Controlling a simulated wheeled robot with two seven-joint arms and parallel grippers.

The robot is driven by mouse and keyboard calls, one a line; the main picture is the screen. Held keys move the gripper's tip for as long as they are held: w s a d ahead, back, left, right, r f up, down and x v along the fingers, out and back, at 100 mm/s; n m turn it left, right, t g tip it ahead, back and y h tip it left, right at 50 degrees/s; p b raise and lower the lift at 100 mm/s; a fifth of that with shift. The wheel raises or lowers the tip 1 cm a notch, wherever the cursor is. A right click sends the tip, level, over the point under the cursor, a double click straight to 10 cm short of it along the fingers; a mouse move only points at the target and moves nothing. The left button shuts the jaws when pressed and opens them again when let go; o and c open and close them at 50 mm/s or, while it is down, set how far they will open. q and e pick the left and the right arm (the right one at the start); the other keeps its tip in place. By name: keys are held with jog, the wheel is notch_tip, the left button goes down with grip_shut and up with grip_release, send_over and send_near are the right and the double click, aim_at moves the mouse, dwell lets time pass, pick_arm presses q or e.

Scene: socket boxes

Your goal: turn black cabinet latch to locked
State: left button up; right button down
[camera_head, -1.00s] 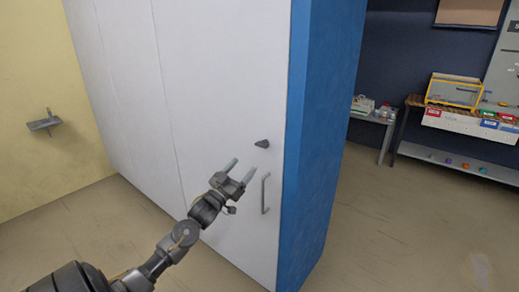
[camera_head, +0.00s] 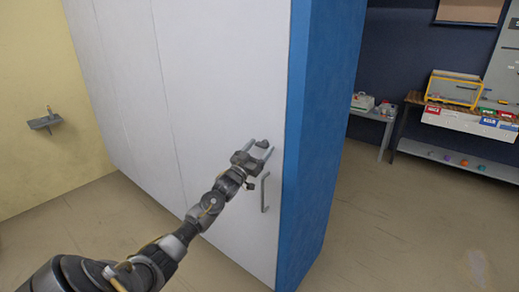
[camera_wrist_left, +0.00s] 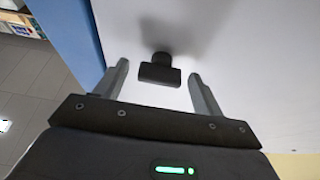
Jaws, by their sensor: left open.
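The black latch (camera_head: 262,143) is a small dark knob on the white cabinet door (camera_head: 225,90), above the grey bar handle (camera_head: 265,192). In the left wrist view the latch (camera_wrist_left: 159,73) stands out from the door on a short stem, its bar lying nearly level across the picture. My left gripper (camera_head: 259,147) is open, its fingers pointing at the door with the latch between or just beyond the tips. In the left wrist view the fingers (camera_wrist_left: 158,80) are on either side of the latch, with gaps on both sides. My right gripper is not in view.
The cabinet's blue side (camera_head: 325,110) is just right of the door. A small wall shelf (camera_head: 45,121) is at the left. A bench with bins (camera_head: 470,118) and a side table (camera_head: 373,112) stand at the back right. The floor between is clear.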

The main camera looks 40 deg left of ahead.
pick_arm(q)
jog(key=c, duration=1)
